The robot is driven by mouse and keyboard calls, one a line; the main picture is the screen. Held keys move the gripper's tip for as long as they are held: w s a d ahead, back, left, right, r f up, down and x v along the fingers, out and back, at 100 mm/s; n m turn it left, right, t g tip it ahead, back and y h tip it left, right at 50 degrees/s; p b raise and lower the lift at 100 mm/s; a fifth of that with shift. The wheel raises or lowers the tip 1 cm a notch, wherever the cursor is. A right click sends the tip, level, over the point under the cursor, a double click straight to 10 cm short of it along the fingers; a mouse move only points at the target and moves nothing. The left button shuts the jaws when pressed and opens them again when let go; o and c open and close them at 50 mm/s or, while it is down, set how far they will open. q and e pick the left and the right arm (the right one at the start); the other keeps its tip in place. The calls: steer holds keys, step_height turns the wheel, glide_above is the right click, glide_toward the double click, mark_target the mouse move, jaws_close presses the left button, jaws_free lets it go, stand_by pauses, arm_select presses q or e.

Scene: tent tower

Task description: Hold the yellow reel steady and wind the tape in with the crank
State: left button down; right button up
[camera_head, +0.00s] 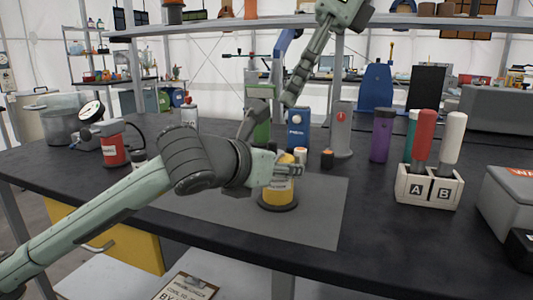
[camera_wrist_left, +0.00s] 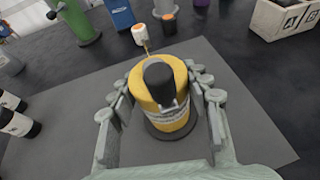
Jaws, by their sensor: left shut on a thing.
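The yellow reel (camera_head: 278,188) stands upright on a round dark base on the grey mat. It also shows in the left wrist view (camera_wrist_left: 146,98), with a pale printed band around its side. The dark crank knob (camera_wrist_left: 158,76) sits on top of the reel. My left gripper (camera_head: 290,170) reaches in from the left and is shut on the reel, one finger on each side. My right gripper (camera_head: 291,97) hangs from above, higher than the reel and apart from it. Its fingers overlap edge-on, so its opening is hidden. It appears to hold nothing.
The grey mat (camera_head: 320,210) lies on the black bench. A white holder (camera_head: 428,190) marked A and B stands at the right with red and white handled tools. A purple bottle (camera_head: 381,136), a blue can (camera_head: 297,130) and a red can (camera_head: 113,150) stand around.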

step_height(320, 180, down, 3)
steer(key=n+y, duration=0.2)
steer(key=y, duration=0.2)
steer(key=m+t+y, duration=0.6)
steer(key=m+t, duration=0.1)
steer(key=t, duration=0.2)
glide_toward(275, 148)
steer(key=x, duration=1.4)
steer(key=shift+w+r, duration=0.2)
steer(key=shift+w, duration=0.1)
steer(key=shift+a, duration=0.1)
jaws_close()
